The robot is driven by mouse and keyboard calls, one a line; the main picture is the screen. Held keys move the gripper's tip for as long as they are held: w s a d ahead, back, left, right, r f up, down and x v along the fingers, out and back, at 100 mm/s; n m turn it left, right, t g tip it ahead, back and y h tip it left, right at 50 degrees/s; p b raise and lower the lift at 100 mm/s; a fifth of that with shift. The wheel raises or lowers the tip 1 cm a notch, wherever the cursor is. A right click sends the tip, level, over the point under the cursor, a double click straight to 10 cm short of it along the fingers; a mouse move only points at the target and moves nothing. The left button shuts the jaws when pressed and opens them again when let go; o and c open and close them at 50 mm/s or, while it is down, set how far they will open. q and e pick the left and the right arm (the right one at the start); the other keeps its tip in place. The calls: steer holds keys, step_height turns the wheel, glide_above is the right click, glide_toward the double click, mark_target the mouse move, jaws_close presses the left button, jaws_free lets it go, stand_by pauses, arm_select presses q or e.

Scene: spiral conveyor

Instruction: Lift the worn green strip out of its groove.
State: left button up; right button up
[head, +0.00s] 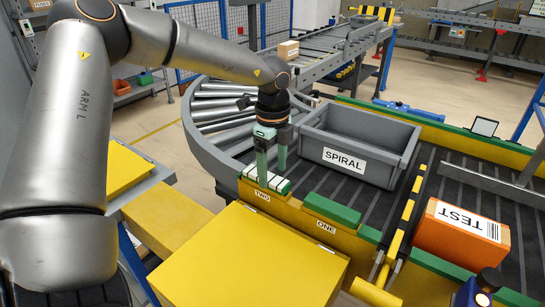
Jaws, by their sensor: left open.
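A green strip with pale worn patches (279,186) lies in the yellow rail (247,191) above the label TWO. My left gripper (271,172) points down at this strip from above, with its two pale green fingers apart. The fingertips are at or just above the strip, and I cannot tell whether they touch it. The fingers hide part of the strip. A plain green strip (332,209) sits in the section labelled ONE, to the right. My right gripper is not in view.
A grey bin labelled SPIRAL (388,171) stands on the dark belt close behind the rail. An orange TEST box (440,240) lies at the right, beyond a yellow and black bar (403,217). A yellow cover (235,262) fills the front. A curved roller conveyor (212,112) is behind.

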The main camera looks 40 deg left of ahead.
mark_target(273, 179)
arm_select(q)
steer(key=shift+f+b, duration=0.45)
steer(key=shift+f, duration=1.3)
steer(key=shift+c, duration=0.4)
jaws_close()
